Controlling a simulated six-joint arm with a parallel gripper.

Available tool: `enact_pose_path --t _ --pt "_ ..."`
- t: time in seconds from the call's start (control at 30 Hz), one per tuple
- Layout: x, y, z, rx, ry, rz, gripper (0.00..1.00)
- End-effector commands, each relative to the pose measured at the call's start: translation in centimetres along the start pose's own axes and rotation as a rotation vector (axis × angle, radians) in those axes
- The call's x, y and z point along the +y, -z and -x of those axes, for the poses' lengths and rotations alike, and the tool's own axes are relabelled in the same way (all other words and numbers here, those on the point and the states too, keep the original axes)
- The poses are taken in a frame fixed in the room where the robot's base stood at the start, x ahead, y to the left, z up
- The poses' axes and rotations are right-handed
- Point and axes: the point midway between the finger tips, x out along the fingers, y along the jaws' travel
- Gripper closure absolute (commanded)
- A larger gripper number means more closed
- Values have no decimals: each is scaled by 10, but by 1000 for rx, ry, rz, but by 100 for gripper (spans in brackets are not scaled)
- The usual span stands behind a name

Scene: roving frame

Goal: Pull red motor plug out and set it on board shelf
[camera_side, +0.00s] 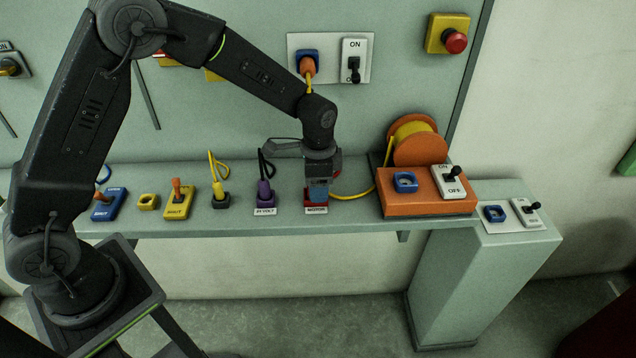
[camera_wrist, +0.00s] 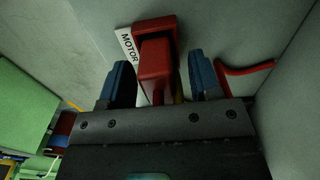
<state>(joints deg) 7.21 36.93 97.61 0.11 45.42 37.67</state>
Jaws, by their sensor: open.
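The red motor plug (camera_wrist: 154,68) sits in a red socket (camera_wrist: 155,26) beside a white MOTOR label (camera_wrist: 130,45) in the wrist view. My gripper (camera_wrist: 160,76) is open, with one blue finger on each side of the plug. A gap shows between the plug and each finger. In the side view my gripper (camera_side: 318,192) points down at the MOTOR station, and its MOTOR label (camera_side: 316,210) shows at the board shelf's front edge. The gripper hides most of the plug there. The board shelf (camera_side: 270,222) runs along the wall panel.
A purple plug (camera_side: 264,194) and a black-based yellow plug (camera_side: 221,195) stand left of my gripper. An orange cable-reel box (camera_side: 428,200) stands close on the right, with a yellow cable (camera_side: 352,196) between. Bare shelf shows between the stations.

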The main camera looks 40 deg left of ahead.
Motion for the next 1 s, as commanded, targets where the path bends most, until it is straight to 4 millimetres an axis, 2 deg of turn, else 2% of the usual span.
enact_pose_path --t 0.33,0.9,1.0 --pt "0 0 -3 0 0 0 44" --pt "0 0 -3 0 0 0 98" --pt "0 0 -2 1 1 0 98"
